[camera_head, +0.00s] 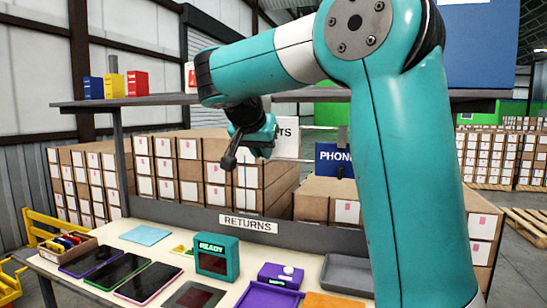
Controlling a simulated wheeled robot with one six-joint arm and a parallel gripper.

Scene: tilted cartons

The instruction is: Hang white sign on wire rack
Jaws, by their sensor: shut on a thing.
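The white sign (287,137) shows to the right of my gripper, upright, with the dark letters "TS" visible. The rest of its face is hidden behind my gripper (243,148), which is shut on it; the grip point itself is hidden. A blue sign reading "PHON" (335,160) hangs just right of the white sign, below the shelf, partly covered by my arm.
The upper shelf (150,101) holds blue, yellow and red boxes at left. Below, the table (130,242) carries tablets, a teal device (216,257), a purple device (281,275) and a grey tray (345,272). A "RETURNS" label (248,224) is behind. Stacked cartons (190,170) stand beyond.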

